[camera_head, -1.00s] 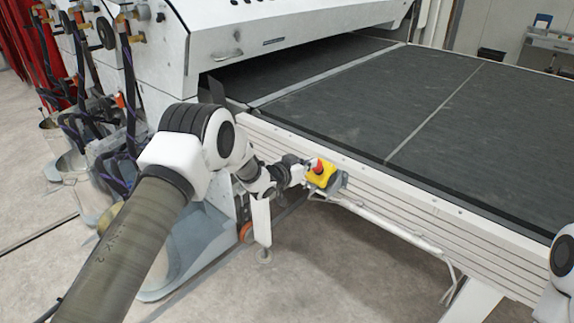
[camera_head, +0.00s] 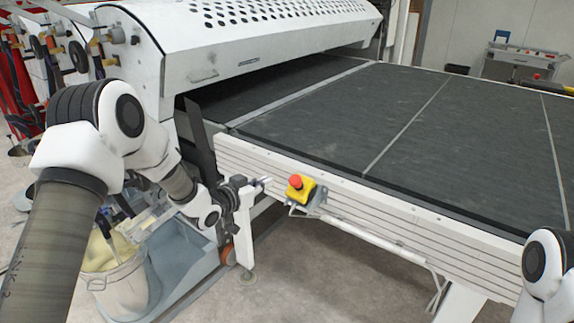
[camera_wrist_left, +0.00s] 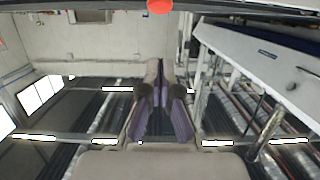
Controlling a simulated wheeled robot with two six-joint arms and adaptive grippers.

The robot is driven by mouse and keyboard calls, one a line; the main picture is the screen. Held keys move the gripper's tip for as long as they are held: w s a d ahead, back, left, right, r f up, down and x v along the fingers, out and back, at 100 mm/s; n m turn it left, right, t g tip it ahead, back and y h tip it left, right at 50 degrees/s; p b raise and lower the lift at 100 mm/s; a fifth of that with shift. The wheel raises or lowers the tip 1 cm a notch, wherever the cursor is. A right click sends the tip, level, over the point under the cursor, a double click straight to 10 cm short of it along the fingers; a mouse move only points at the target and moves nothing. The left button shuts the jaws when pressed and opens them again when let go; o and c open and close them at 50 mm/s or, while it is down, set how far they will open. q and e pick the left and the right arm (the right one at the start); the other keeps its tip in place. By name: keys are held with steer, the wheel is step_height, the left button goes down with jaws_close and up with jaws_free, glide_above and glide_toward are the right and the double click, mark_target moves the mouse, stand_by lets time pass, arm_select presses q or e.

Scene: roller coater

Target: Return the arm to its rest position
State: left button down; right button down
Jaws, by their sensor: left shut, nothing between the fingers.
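My left arm comes in from the left of the head view. Its gripper (camera_head: 262,182) is shut and empty, held in front of the machine's side rail, just left of the yellow emergency stop box (camera_head: 303,190) with its red button (camera_head: 295,181). A small gap shows between fingertips and box in the picture. In the left wrist view the gripper's closed fingers (camera_wrist_left: 160,85) point up the middle, and a red round shape (camera_wrist_left: 160,6) shows at the top edge. Part of my right arm shows at the right edge of the head view; its gripper is out of view.
The roller coater's white hood (camera_head: 240,45) and dark conveyor bed (camera_head: 350,115) fill the back. A white leg (camera_head: 243,235) stands right below the left gripper. A bucket (camera_head: 120,285) is at lower left. Floor is clear at the lower middle.

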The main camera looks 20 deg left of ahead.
arm_select(q)
steer(key=s+d+f+n+g+y, duration=0.1)
steer(key=s+d+f+g, duration=0.15)
steer(key=s+f, duration=0.75)
steer(key=s+d+f+n+g, duration=0.15)
steer(key=s+f+g, duration=0.35)
steer(key=f, duration=0.9)
steer(key=s+a+f+n+g+y, duration=0.1)
steer(key=s+f+g+y, duration=0.1)
steer(key=s, duration=1.3)
steer(key=s+a+f+n+g+y, duration=0.1)
steer(key=s+f+g, duration=0.3)
steer(key=s, duration=1.2)
steer(key=shift+s+a+g+y, duration=0.15)
steer(key=shift+a+g+y, duration=0.1)
steer(key=shift+g+y, duration=0.4)
steer(key=shift+f, duration=0.1)
